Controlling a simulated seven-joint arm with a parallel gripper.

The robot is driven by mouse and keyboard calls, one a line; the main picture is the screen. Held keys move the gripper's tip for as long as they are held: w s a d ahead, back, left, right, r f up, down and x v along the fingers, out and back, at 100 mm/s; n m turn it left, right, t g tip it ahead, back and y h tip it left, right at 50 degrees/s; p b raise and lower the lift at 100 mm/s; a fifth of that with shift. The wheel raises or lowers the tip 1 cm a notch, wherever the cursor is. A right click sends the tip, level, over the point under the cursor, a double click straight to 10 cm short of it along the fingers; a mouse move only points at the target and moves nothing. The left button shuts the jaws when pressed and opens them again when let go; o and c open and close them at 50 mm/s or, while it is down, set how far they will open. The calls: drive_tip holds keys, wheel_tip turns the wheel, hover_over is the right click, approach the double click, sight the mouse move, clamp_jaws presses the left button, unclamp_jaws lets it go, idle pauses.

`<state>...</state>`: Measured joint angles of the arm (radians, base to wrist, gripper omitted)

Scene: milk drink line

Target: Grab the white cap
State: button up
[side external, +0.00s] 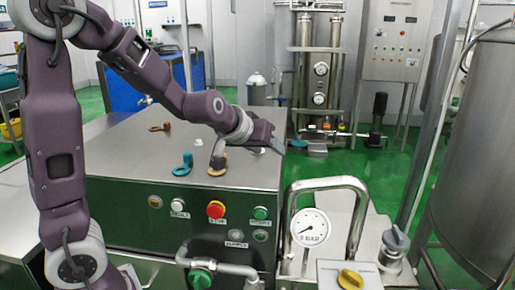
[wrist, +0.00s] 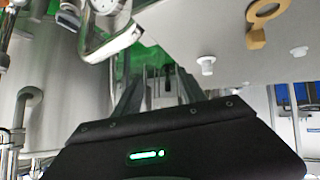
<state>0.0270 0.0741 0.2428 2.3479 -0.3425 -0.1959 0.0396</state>
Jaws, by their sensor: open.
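A small white cap (side external: 199,142) sits on the metal top (side external: 120,150) of the green-fronted cabinet in the side view. In the wrist view two small white pieces show on a pale metal surface: one nearer the fingers (wrist: 207,65) and one at the right (wrist: 299,51). I cannot tell which is the cap from the side view. My gripper (side external: 277,145) is open and empty, above the right edge of the cabinet top, to the right of the cap and pointing away from it. Its two dark fingers (wrist: 160,88) stand apart in the wrist view.
A teal ring-shaped piece (side external: 182,166) and a brown piece (side external: 160,127) lie on the cabinet top. A tan ring-shaped piece (wrist: 265,25) shows in the wrist view. A pipe with a gauge (side external: 310,228) stands front right. A large steel tank (side external: 480,170) is at the right.

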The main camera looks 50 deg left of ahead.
drive_tip(key=w+a+f+y, duration=0.1)
drive_tip(key=w+a+y, duration=0.1)
drive_tip(key=a, duration=0.2)
drive_tip(key=w+a+f+n+y, duration=0.1)
drive_tip(key=w+a+f+y, duration=0.1)
drive_tip(key=a, duration=0.2)
drive_tip(key=w+a+f+n+y, duration=0.1)
drive_tip(key=a+y, duration=0.1)
drive_tip(key=a, duration=0.2)
drive_tip(key=shift+w+f, duration=0.2)
drive_tip(key=shift+w, duration=0.2)
drive_tip(key=x, duration=0.6)
drive_tip(key=shift+a+f, duration=0.2)
drive_tip(key=shift+a, duration=0.1)
clamp_jaws()
